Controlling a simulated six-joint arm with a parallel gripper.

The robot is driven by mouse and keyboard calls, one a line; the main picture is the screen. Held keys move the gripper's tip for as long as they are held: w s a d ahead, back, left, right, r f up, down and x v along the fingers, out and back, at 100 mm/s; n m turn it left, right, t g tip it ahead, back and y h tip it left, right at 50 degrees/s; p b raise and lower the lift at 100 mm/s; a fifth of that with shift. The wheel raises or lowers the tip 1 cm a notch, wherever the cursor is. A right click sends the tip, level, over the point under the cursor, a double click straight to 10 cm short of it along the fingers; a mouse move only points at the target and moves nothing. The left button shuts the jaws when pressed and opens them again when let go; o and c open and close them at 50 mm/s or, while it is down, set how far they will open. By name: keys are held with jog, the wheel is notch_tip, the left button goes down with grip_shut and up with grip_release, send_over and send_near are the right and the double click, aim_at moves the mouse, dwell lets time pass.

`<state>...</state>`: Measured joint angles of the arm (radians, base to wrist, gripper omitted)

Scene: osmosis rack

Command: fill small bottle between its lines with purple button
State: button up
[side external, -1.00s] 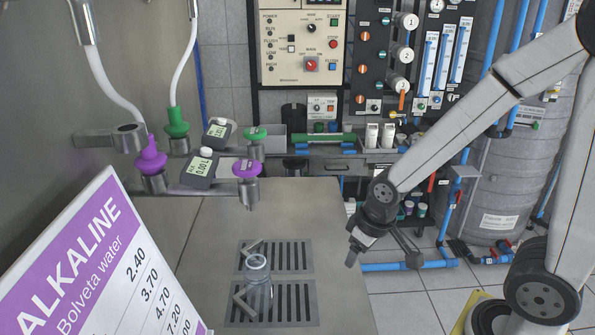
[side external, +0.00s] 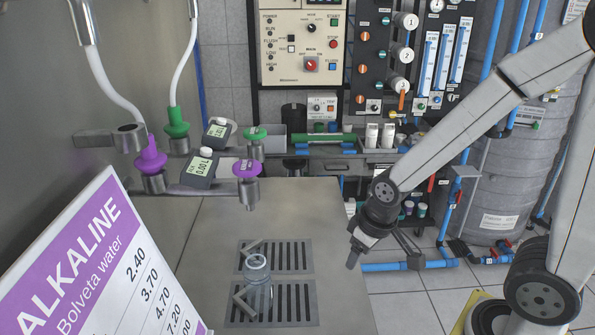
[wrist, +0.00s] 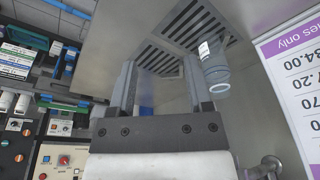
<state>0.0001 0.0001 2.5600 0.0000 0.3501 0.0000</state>
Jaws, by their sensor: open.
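A small clear bottle (side external: 257,285) stands upright on the front drain grate of the metal counter. It also shows in the wrist view (wrist: 214,68), with its open mouth toward the camera. The fill lines are too small to make out. The purple button (side external: 247,168) sits on a metal nozzle above and a little left of the bottle. My gripper (side external: 355,256) is right of the counter, apart from the bottle and the button. In the wrist view my gripper (wrist: 158,85) has its two fingers apart with nothing between them.
A green button (side external: 255,134) on a similar nozzle is behind the purple one. Two small meters (side external: 200,167) are left of the nozzles. A purple and white ALKALINE sign (side external: 95,260) stands at the front left. The counter right of the bottle is clear.

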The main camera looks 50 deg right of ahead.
jog(key=shift+w+r, duration=0.1)
jog(key=shift+w, duration=0.05)
jog(key=c, duration=0.9)
jog(key=shift+w+a+r+n, duration=0.1)
jog(key=shift+w+r+n, duration=0.2)
jog(key=shift+w+n, duration=0.15)
grip_shut()
jog(key=w+a+r+n+g, duration=0.1)
jog(key=w+a+r+n, duration=0.2)
jog(key=w+r+n, duration=0.35)
jog(key=w+a+r+n, duration=0.2)
jog(key=w+r+n, duration=0.4)
jog(key=w+r, duration=0.2)
jog(key=w+a+r+n, duration=0.1)
jog(key=a+r+n, duration=0.2)
jog(key=r+n, duration=0.3)
jog(key=w+a+r+n+g, duration=0.1)
jog(key=w+a+r+n, duration=0.1)
jog(key=r+n, duration=0.5)
jog(key=shift+a+r+n+g, duration=0.3)
jog(key=shift+a+r, duration=0.5)
jog(key=shift+r, duration=1.85)
